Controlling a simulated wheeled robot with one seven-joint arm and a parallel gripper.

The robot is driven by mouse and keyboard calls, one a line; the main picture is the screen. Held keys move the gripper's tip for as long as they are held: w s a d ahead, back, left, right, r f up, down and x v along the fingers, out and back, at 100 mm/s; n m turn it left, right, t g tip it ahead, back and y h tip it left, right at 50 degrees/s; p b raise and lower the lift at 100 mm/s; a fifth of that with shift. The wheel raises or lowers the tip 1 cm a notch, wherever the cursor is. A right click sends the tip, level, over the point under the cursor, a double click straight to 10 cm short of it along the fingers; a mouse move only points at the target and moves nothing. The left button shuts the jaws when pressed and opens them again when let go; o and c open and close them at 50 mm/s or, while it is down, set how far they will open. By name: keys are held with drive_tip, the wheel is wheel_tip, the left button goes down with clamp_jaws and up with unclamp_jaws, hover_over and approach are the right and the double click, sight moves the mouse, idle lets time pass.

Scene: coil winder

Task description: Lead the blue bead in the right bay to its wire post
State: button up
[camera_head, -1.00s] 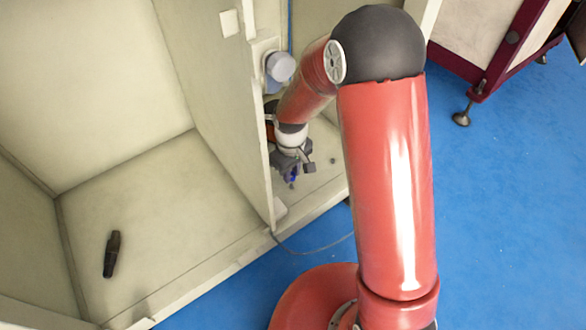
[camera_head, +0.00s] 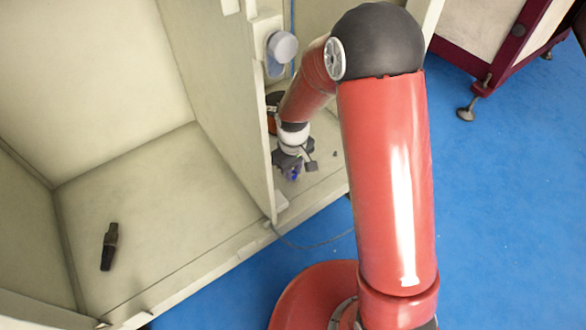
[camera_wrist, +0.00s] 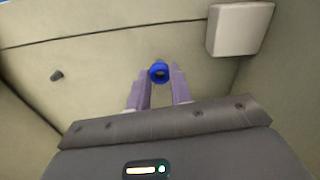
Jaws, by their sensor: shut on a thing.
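The blue bead (camera_wrist: 160,72) is a ring with a dark hole, held between the two pale purple fingertips of my gripper (camera_wrist: 161,80) in the wrist view. In the head view the bead (camera_head: 295,174) is a small blue spot under my gripper (camera_head: 294,170), which reaches low into the right bay. My gripper is shut on the bead. A small dark stub (camera_wrist: 56,76) stands on the bay floor, left of the bead in the wrist view and apart from it. I cannot tell whether it is the wire post.
A white block (camera_wrist: 240,28) sits by the bay's corner. A black handheld object (camera_head: 110,247) lies in the left bay. A thin cable (camera_head: 310,247) hangs at the front edge.

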drive_tip(key=shift+f+b, duration=0.6)
drive_tip(key=shift+f, duration=0.35)
drive_tip(key=o, duration=1)
drive_tip(key=shift+r, duration=0.1)
wheel_tip(320, 180, up, 8)
drive_tip(key=shift+f+p, duration=0.15)
drive_tip(key=shift+p, duration=0.85)
drive_tip(key=s+d+r+m+t+p, duration=0.1)
drive_tip(key=s+d+r+m+p, duration=0.2)
drive_tip(key=r, duration=0.6)
drive_tip(key=s+d+r+m+t+p, duration=0.15)
drive_tip(key=s+d+r, duration=0.3)
drive_tip(key=r, duration=0.45)
drive_tip(key=s+d+r+m+t+p, duration=0.1)
drive_tip(key=s+d+r+p, duration=0.25)
drive_tip(key=r, duration=0.55)
drive_tip(key=s+d+r+m+p, duration=0.1)
drive_tip(key=s+r, duration=0.1)
drive_tip(key=s, duration=0.1)
drive_tip(key=s+r+t+p, duration=0.1)
drive_tip(key=s+r, duration=0.1)
drive_tip(key=s, duration=0.1)
drive_tip(key=s+d+r+m+t+p, duration=0.1)
drive_tip(key=s+r, duration=0.1)
drive_tip(key=s, duration=0.1)
drive_tip(key=shift+s+d+m, duration=0.1)
drive_tip(key=shift+d+m, duration=0.25)
